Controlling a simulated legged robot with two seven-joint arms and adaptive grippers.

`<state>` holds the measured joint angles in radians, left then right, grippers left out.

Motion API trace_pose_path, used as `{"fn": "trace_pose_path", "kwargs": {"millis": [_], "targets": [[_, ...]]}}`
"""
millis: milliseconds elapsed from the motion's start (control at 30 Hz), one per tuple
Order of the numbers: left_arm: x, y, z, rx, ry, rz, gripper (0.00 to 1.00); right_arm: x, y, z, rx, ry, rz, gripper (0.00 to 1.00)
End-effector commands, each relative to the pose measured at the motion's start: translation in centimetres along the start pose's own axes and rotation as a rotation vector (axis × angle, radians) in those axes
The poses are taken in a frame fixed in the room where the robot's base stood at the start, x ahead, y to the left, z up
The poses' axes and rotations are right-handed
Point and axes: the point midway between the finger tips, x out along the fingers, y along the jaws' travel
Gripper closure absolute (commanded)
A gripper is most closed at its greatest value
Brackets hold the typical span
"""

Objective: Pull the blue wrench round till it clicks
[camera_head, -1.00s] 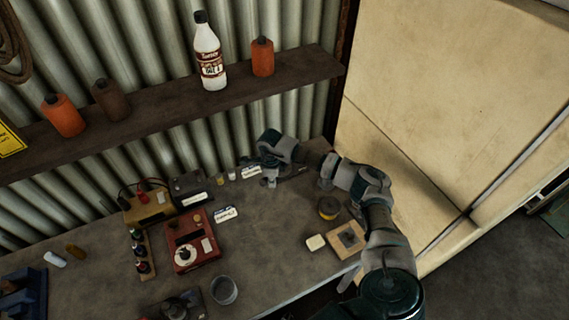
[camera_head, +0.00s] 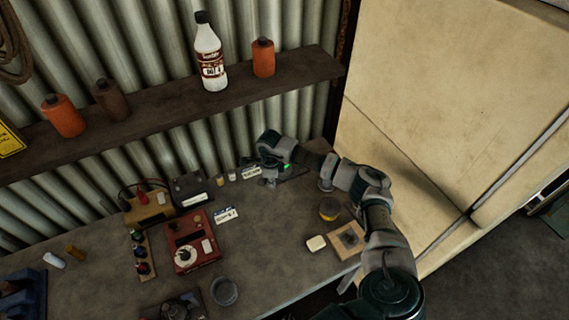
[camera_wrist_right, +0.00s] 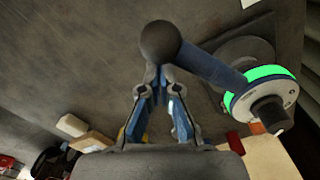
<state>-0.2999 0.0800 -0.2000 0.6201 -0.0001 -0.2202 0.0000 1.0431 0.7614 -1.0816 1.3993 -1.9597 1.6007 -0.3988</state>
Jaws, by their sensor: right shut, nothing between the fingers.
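The blue wrench (camera_wrist_right: 212,68) shows in the right wrist view, a blue bar with a dark round knob (camera_wrist_right: 160,42) at its near end. Its other end meets a round hub with a lit green ring (camera_wrist_right: 262,75) over a dark base. My right gripper (camera_wrist_right: 160,75) is shut, its fingertips meeting right at the knob with nothing between them; I cannot tell if they touch it. In the head view my right gripper (camera_head: 268,180) is small, at the back of the bench, with a green glint beside it. My left gripper is not in view.
The bench (camera_head: 270,240) holds a red box (camera_head: 187,252), a grey cup (camera_head: 224,291), a yellow-and-black roll (camera_head: 329,209) and a wooden block (camera_head: 347,239). A shelf (camera_head: 150,112) with bottles runs above. A large cream cabinet (camera_head: 440,110) stands right.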

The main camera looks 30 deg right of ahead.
Motion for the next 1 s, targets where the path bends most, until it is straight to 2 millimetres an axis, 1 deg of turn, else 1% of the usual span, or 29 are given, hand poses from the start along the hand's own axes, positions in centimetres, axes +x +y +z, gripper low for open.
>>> {"fn": "trace_pose_path", "kwargs": {"millis": [200, 333, 433, 1000], "targets": [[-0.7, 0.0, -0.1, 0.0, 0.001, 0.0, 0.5, -0.1, 0.6, -1.1, -0.001, 0.001, 0.001, 1.0], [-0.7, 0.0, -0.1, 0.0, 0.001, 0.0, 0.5, -0.1, 0.7, -1.3, 0.0, 0.001, 0.001, 1.0], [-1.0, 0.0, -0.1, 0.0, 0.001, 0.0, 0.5, -0.6, 0.7, -1.2, 0.0, 0.001, 0.001, 1.0], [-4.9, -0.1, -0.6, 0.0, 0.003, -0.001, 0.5, -6.8, 0.7, -1.2, 0.001, 0.0, 0.0, 1.0]]}}
